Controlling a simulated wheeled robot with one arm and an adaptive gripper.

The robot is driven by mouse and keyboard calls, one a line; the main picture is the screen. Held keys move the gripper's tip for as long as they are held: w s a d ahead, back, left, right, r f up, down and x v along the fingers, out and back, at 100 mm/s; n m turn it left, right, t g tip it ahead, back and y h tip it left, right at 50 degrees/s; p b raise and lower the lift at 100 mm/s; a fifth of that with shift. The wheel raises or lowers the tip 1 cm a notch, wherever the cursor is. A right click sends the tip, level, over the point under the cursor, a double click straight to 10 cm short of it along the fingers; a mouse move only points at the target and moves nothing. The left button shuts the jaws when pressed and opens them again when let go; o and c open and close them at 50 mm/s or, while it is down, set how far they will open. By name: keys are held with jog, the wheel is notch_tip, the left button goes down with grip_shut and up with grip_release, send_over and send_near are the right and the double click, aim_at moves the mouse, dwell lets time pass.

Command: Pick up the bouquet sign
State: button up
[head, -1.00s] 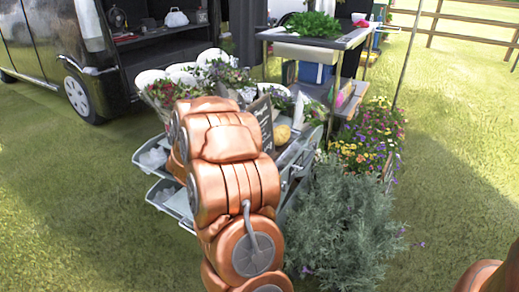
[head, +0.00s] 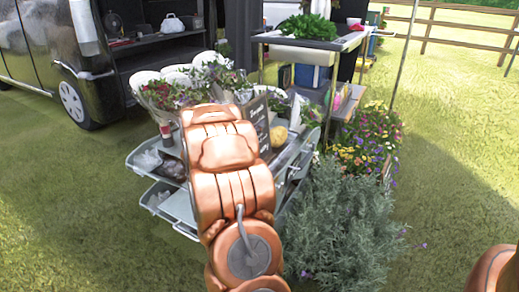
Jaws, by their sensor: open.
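The bouquet sign (head: 261,128) is a small dark board with pale lettering, too small to read. It stands on the top of the grey cart (head: 292,160), among the flowers, just right of my copper-coloured arm. My arm reaches up over the middle of the cart and covers the sign's left part. My gripper does not show; it is hidden beyond the arm links, so I cannot see how far it is from the sign.
White-wrapped bouquets (head: 165,94) stand at the cart's back left. A yellow object (head: 278,135) lies right of the sign. A bushy grey-green plant (head: 340,225) and colourful flowers (head: 370,140) crowd the right side. A van (head: 70,60) is behind left; open grass (head: 70,200) lies left.

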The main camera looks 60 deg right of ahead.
jog(key=shift+c, duration=0.3)
grip_shut()
dwell(0.5)
